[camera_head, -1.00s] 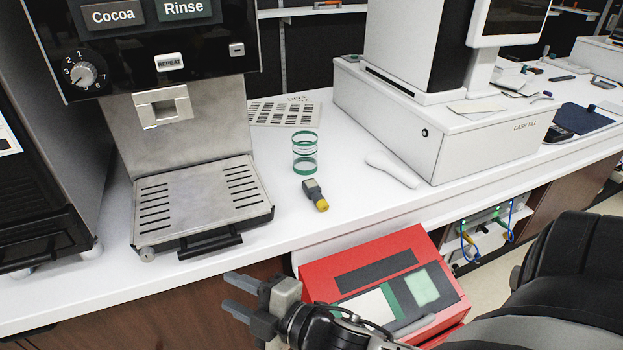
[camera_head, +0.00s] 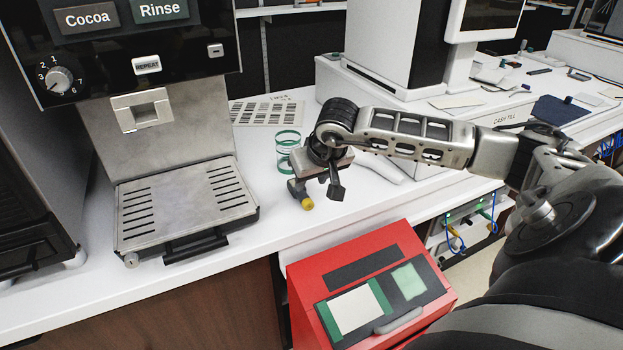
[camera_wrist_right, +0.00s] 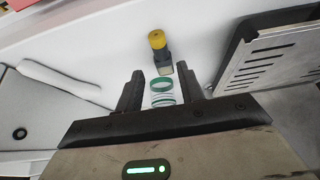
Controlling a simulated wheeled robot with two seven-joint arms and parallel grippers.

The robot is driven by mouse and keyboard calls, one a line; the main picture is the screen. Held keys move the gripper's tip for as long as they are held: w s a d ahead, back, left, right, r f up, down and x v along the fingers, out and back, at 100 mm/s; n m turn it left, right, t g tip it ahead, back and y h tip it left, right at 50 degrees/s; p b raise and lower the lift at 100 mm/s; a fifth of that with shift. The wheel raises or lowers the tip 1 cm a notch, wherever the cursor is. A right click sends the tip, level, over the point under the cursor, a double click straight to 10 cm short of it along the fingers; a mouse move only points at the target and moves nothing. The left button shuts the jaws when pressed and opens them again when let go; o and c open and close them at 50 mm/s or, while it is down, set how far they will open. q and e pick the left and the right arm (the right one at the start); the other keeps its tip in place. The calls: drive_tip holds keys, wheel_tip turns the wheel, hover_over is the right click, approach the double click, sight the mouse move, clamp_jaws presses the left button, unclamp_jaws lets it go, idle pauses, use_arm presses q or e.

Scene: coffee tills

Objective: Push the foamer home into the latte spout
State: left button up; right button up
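A small dark piece with a yellow end (camera_head: 307,204), perhaps the foamer, lies on the white counter right of the coffee machine. It also shows in the right wrist view (camera_wrist_right: 160,52), just beyond the fingertips. The machine's grey outlet block (camera_head: 141,111), perhaps the latte spout, sits above the drip tray and looks empty. My right gripper (camera_head: 317,186) is over the counter, pointing down close to the piece; its fingers stand apart in the right wrist view (camera_wrist_right: 160,71), with nothing gripped. My left gripper is out of view.
A clear cylinder with green rings (camera_head: 288,140) stands behind my right gripper and shows between its fingers in the wrist view. The drip tray (camera_head: 185,205) is at left. A red box (camera_head: 350,262) stands in front. The white cash till (camera_head: 455,125) is at right.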

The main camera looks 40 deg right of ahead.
sight(305, 195)
drive_tip(key=shift+w+f, duration=0.2)
drive_tip(key=shift+f, duration=0.2)
drive_tip(key=b+x, duration=0.4)
drive_tip(key=x, duration=0.3)
drive_tip(key=shift+a+f+b, duration=0.1)
drive_tip(key=shift+f+b, duration=0.15)
drive_tip(key=shift+b, duration=0.05)
drive_tip(key=shift+r, duration=0.25)
drive_tip(key=c, duration=0.4)
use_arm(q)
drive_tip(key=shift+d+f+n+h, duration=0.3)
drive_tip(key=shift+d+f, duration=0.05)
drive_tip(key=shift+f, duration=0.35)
use_arm(e)
clamp_jaws()
use_arm(q)
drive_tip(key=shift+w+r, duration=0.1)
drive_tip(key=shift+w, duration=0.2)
drive_tip(key=shift+p, duration=0.35)
use_arm(e)
drive_tip(key=shift+r, duration=0.15)
